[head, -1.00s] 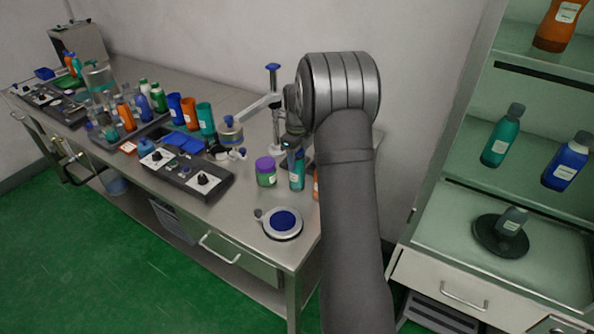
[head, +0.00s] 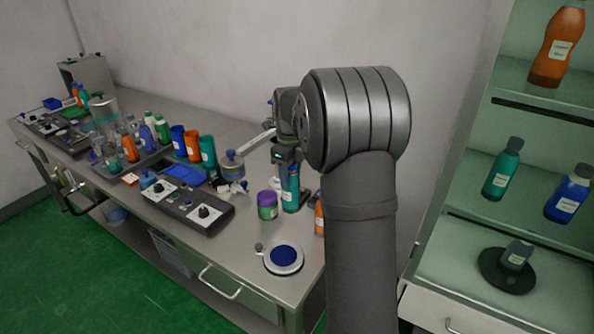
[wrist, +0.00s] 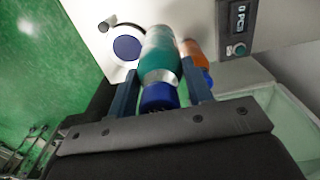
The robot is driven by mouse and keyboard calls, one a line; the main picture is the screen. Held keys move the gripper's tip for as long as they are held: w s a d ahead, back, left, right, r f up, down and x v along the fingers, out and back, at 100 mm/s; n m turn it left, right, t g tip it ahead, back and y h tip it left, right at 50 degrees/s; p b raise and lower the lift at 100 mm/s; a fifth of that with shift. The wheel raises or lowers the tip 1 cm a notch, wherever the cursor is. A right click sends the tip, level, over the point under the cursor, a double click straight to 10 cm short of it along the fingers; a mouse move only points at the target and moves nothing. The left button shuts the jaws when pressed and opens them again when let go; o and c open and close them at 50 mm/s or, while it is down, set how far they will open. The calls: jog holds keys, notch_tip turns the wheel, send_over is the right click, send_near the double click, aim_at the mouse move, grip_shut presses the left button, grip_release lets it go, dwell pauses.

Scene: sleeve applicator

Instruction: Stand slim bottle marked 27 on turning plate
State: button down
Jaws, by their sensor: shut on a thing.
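My gripper (head: 287,158) is shut on a slim teal bottle (head: 290,190) with a blue cap. In the wrist view the teal bottle (wrist: 161,55) sits between the two fingers of my gripper (wrist: 161,88), cap end towards me. In the head view it looks roughly upright. Its number cannot be read. The turning plate, a pale round disc with a blue centre (head: 284,256), stands near the bench's front corner and looks empty. It also shows in the wrist view (wrist: 127,47), left of the bottle and apart from it.
A green jar with a purple lid (head: 267,205) stands left of the bottle, and an orange bottle (head: 319,215) at its right. A control box with knobs (head: 190,207) lies further left. Shelves with bottles (head: 503,170) stand at the right.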

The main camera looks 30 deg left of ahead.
jog(key=s+d+f, duration=0.1)
jog(key=s+d, duration=0.2)
jog(key=s, duration=0.6)
jog(key=shift+s+d+f, duration=0.25)
jog(key=shift+s+f, duration=0.15)
notch_tip(320, 180, down, 7)
dwell(1.8)
jog(key=shift+f, duration=0.1)
jog(key=shift+c, duration=0.8)
grip_release()
